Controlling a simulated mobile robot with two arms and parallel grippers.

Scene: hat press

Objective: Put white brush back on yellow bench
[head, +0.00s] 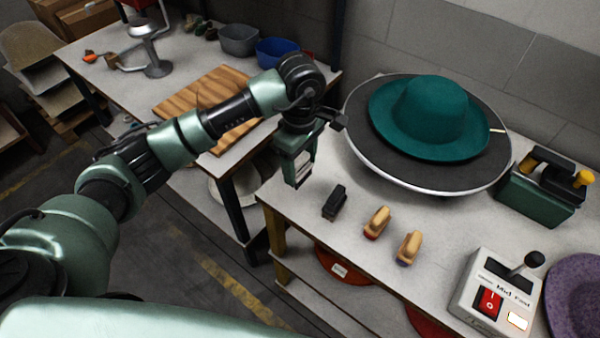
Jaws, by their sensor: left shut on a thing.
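My left gripper (299,172) comes in from the left and points down over the left corner of the yellow bench (310,235). It is shut on the white brush (302,167). Only a small pale part of the brush shows between the fingers, and the rest is hidden. I cannot tell whether the brush touches the bench top. The bench has a pale grey top and yellow legs. My right gripper is not in view.
A black brush (334,202) and two wooden brushes (377,222) (408,248) stand in a row right of my gripper. Behind them a teal hat (432,110) lies on a round dark plate (375,150). A switch box (490,300) and a green caddy (535,200) stand farther right.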

